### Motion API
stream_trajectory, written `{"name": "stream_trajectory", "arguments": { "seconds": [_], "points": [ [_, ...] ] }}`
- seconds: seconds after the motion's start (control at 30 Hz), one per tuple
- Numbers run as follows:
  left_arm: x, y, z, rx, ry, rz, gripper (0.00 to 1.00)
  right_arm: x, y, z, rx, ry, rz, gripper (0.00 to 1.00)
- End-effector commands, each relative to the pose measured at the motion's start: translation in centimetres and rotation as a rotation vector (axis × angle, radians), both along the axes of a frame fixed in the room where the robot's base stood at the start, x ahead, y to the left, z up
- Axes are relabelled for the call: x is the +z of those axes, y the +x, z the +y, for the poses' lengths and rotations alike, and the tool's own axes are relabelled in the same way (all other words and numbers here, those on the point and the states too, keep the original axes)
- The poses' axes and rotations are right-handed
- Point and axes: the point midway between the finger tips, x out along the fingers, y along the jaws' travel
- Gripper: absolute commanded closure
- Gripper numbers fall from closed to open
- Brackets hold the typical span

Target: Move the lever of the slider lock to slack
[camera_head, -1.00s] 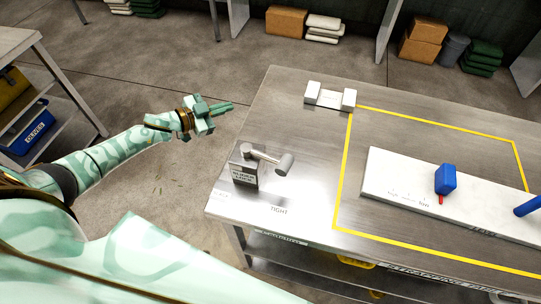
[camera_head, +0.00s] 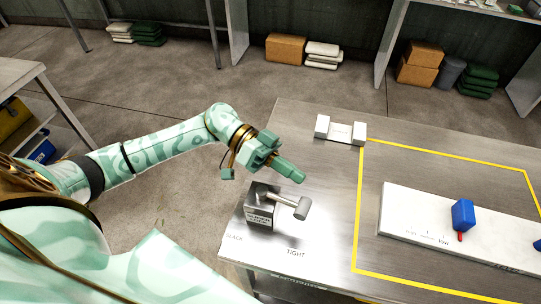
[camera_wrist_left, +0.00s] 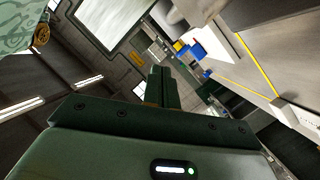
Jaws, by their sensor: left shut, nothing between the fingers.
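The slider lock (camera_head: 261,211) is a small metal block at the near left corner of the steel table. Its grey lever (camera_head: 284,200) is a bar with a cylindrical knob, and it points right, over the side of the "TIGHT" label (camera_head: 296,253). My right gripper is not in view.
The steel table (camera_head: 317,215) has a yellow-outlined area at the right. In it lies a white board (camera_head: 415,223) with a blue slider block (camera_head: 463,214). A white bracket (camera_head: 340,131) stands at the back. Floor is clear left of the table.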

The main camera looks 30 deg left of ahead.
Motion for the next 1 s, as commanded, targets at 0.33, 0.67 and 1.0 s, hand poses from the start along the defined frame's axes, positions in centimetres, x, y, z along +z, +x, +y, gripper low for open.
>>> {"name": "stream_trajectory", "arguments": {
  "seconds": [0.33, 0.67, 1.0],
  "points": [
    [-3.3, -2.1, -0.4, 0.001, 0.001, 0.001, 1.0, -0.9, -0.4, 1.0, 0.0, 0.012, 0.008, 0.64],
    [-3.4, -2.2, -0.4, 0.002, 0.0, -0.001, 1.0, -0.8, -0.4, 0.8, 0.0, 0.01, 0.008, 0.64],
    [-3.3, -2.7, -0.5, -0.024, 0.001, -0.001, 1.0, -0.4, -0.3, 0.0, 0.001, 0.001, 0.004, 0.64]
  ]
}}
